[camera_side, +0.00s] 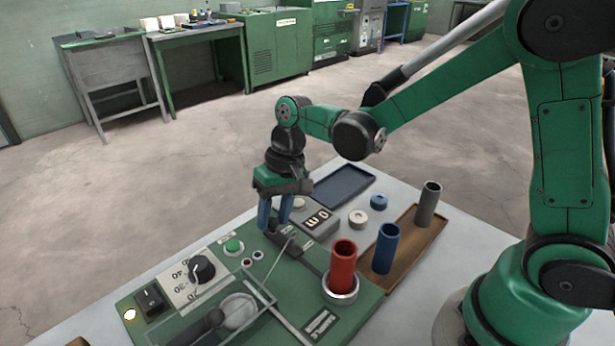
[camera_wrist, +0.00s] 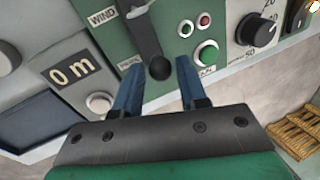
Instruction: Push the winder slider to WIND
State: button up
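The winder slider's black knob (camera_wrist: 159,67) is in the wrist view, at the near end of a dark slot plate (camera_wrist: 144,32) on the green panel. A WIND label (camera_wrist: 103,17) lies beside the plate's far end; a smaller label (camera_wrist: 130,65), too small to read, is by the knob. My gripper (camera_wrist: 160,72) has its two blue fingers apart, with the knob showing between their tips and nothing held. I cannot tell whether they touch it. In the side view my gripper (camera_side: 274,228) points down over the panel; the slot plate (camera_side: 312,258) is partly visible and the knob is hidden.
A counter box (camera_side: 318,222) reading "0 m" stands beside the slider. A red tube (camera_side: 343,265) stands upright in a metal ring. Blue (camera_side: 386,248) and grey (camera_side: 428,204) tubes stand on a brown tray. A green button (camera_side: 234,246) and black dial (camera_side: 201,268) are nearby.

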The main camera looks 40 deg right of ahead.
grip_shut()
dwell(1.1)
